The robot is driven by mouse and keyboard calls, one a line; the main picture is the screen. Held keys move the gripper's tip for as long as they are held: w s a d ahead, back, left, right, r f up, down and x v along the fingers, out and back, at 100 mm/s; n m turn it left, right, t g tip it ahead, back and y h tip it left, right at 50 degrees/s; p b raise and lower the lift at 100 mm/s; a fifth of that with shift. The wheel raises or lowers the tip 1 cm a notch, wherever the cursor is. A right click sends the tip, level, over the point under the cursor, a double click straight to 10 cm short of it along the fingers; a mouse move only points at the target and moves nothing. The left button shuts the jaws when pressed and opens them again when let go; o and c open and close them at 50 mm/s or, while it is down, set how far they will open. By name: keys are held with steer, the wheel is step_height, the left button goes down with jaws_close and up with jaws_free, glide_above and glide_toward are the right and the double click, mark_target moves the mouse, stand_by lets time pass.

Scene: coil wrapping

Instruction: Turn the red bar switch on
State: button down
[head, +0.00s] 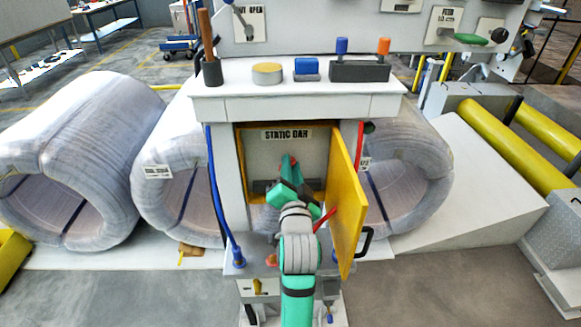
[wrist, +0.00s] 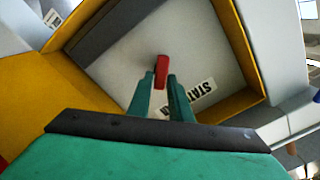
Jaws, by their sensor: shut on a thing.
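The red bar switch (wrist: 161,72) shows in the wrist view inside a yellow-framed box, against its pale back panel. My gripper (wrist: 160,82) is inside the box, with its two green fingers shut on the red bar from either side. In the head view my gripper (head: 290,163) reaches into the open cabinet (head: 258,149), below a label that starts with "STATIC". A bit of red shows by the fingertips there; the rest of the bar is hidden by my fingers.
The yellow cabinet door (head: 345,205) stands open just right of my arm. A blue hose (head: 214,190) runs down the left side. Large wrapped coils (head: 70,150) lie on the left.

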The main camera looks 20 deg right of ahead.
steer(key=shift+d+f+m, duration=0.1)
steer(key=shift+f+m, duration=0.05)
steer(key=shift+m, duration=1.4)
steer(key=shift+d+f+m, duration=0.1)
steer(key=shift+f+m, duration=0.1)
steer(key=shift+m, duration=1.3)
steer(key=shift+f+m, duration=0.15)
steer(key=shift+m, duration=1.4)
steer(key=c, duration=1.7)
jaws_free()
steer(key=shift+s, duration=0.1)
steer(key=v, duration=1)
steer(key=shift+s+a, duration=0.1)
steer(key=shift+s, duration=0.3)
